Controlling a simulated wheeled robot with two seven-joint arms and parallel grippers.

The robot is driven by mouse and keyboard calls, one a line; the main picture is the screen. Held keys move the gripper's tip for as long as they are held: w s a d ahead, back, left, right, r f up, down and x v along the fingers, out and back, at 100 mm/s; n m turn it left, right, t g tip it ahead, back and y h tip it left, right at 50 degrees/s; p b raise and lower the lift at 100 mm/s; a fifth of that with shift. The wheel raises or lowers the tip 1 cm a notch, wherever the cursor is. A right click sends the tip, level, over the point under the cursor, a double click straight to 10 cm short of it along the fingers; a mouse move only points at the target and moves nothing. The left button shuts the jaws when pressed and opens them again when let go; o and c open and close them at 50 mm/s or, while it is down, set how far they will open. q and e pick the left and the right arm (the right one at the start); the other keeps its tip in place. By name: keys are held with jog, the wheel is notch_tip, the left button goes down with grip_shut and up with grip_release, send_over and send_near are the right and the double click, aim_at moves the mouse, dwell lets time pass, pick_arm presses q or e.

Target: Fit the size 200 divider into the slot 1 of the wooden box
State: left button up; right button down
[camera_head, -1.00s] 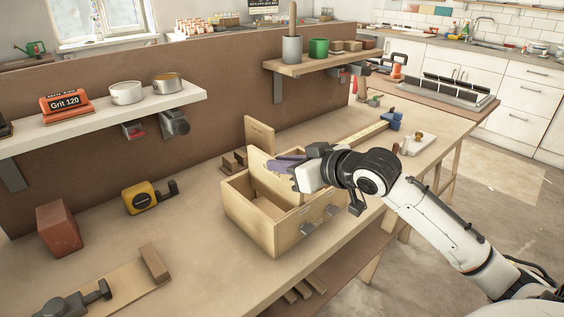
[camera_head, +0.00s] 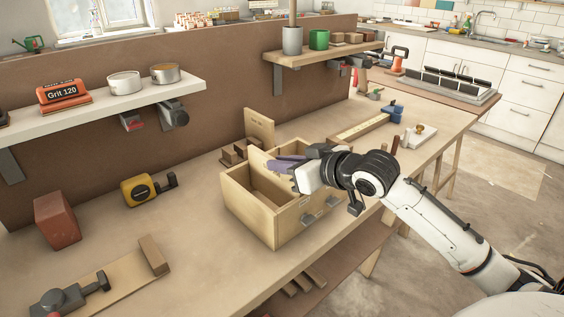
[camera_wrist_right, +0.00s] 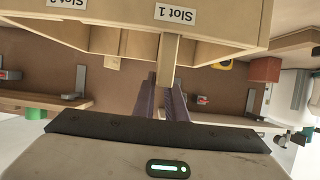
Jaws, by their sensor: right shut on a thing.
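The open wooden box (camera_head: 248,217) stands on the workbench in the head view. Its labels "Slot 1" (camera_wrist_right: 171,12) and, partly cut off, "Slot 2" (camera_wrist_right: 68,4) show upside down in the right wrist view. My right gripper (camera_head: 283,163), with purple fingers, is shut on a pale wooden divider (camera_wrist_right: 168,62). The divider shows edge-on between the fingers, in line with the "Slot 1" label. In the head view the divider (camera_head: 259,160) sits low across the box; its lower edge is hidden, so its seating cannot be told. My left gripper is out of view.
Another upright wooden panel (camera_head: 259,127) and small brown blocks (camera_head: 232,155) stand close behind the box. A yellow tape measure (camera_head: 141,190) and a red-brown block (camera_head: 57,221) are at left. Open bench lies between them and the box.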

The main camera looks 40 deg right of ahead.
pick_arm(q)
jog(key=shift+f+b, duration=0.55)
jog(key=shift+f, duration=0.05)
pick_arm(e)
jog(key=shift+f, duration=1.3)
jog(key=c, duration=1.7)
grip_release()
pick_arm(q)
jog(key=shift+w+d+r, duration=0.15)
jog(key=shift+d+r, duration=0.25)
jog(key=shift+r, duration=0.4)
pick_arm(e)
jog(key=shift+v, duration=5.2)
